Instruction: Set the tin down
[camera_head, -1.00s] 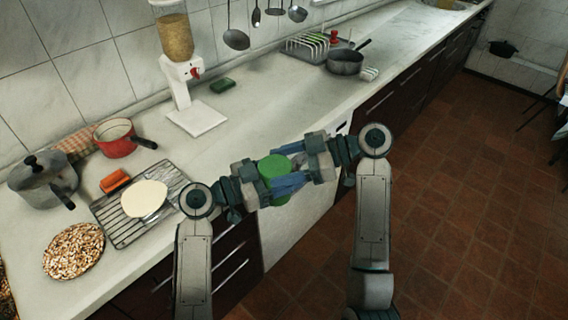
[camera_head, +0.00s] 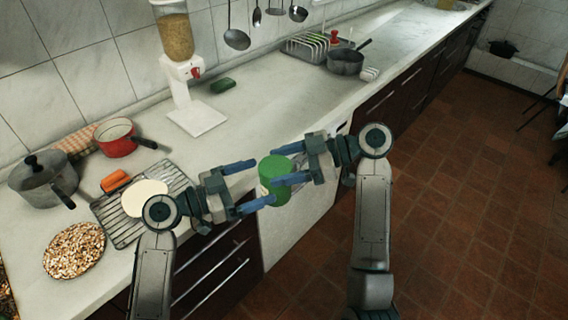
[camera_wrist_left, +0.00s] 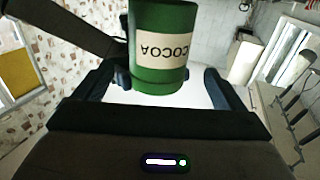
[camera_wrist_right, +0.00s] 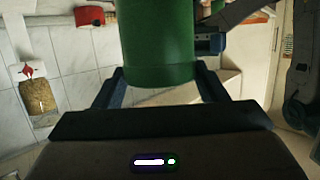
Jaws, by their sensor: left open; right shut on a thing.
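The green tin (camera_head: 274,170) is held in the air in front of the counter's front edge. My right gripper (camera_head: 283,167) is shut on it from the right. The tin also shows between the fingers in the right wrist view (camera_wrist_right: 157,45). In the left wrist view the tin (camera_wrist_left: 160,80) has a cream label reading COCOA, upside down in the picture. My left gripper (camera_head: 256,183) is open to the left of the tin, its fingertips pointing at it. Whether those fingertips are clear of the tin's sides I cannot tell.
The white counter (camera_head: 255,110) has clear room behind the tin. A grain dispenser (camera_head: 180,75) and a green block (camera_head: 222,86) stand farther back. At left are a wire rack (camera_head: 122,222), an oval plate (camera_head: 146,198), a red pan (camera_head: 117,140) and a grey pot (camera_head: 42,180).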

